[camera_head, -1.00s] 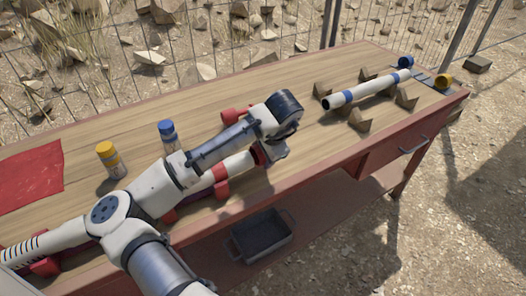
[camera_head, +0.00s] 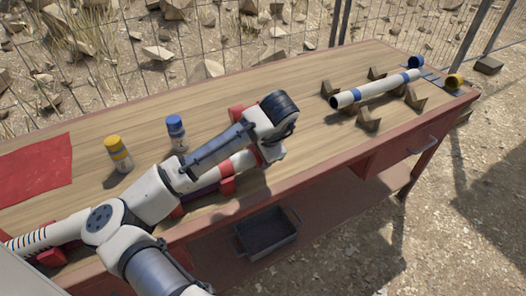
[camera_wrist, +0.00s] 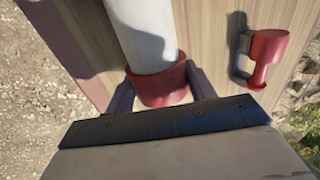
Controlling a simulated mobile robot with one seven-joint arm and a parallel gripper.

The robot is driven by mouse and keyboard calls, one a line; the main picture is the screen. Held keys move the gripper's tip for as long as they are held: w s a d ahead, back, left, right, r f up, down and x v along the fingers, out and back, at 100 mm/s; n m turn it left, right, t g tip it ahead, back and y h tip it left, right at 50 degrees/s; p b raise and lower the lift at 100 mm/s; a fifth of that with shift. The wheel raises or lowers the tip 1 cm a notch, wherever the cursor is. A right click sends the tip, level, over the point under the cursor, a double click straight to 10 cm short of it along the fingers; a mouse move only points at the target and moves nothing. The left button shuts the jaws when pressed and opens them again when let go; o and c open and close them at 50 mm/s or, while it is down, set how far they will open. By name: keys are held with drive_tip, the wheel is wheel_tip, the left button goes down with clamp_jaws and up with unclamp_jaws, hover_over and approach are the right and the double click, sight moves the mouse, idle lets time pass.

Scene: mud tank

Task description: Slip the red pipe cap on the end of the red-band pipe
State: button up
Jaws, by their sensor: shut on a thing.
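My gripper (camera_wrist: 161,92) is shut on the red pipe cap (camera_wrist: 162,86), with one finger on each side of it. In the wrist view the white pipe (camera_wrist: 143,35) runs into the cap's open rim, so the cap sits around the pipe's end. How deep the pipe goes cannot be seen. In the head view my gripper (camera_head: 270,155) is at the right end of the red-band pipe (camera_head: 243,161), which lies along the table's front side. My arm covers much of the pipe, and the cap is mostly hidden there.
A red clamp-like fixture (camera_wrist: 267,55) stands beside the pipe. Yellow-topped (camera_head: 118,154) and blue-topped (camera_head: 177,133) bottles stand behind my arm. A blue-band pipe (camera_head: 376,88) lies among brown wedges at right, near a blue cap (camera_head: 416,62) and a yellow cap (camera_head: 453,82).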

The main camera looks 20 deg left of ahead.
drive_tip(key=shift+s+a, duration=0.6)
drive_tip(key=shift+s, duration=0.2)
drive_tip(key=o, duration=0.9)
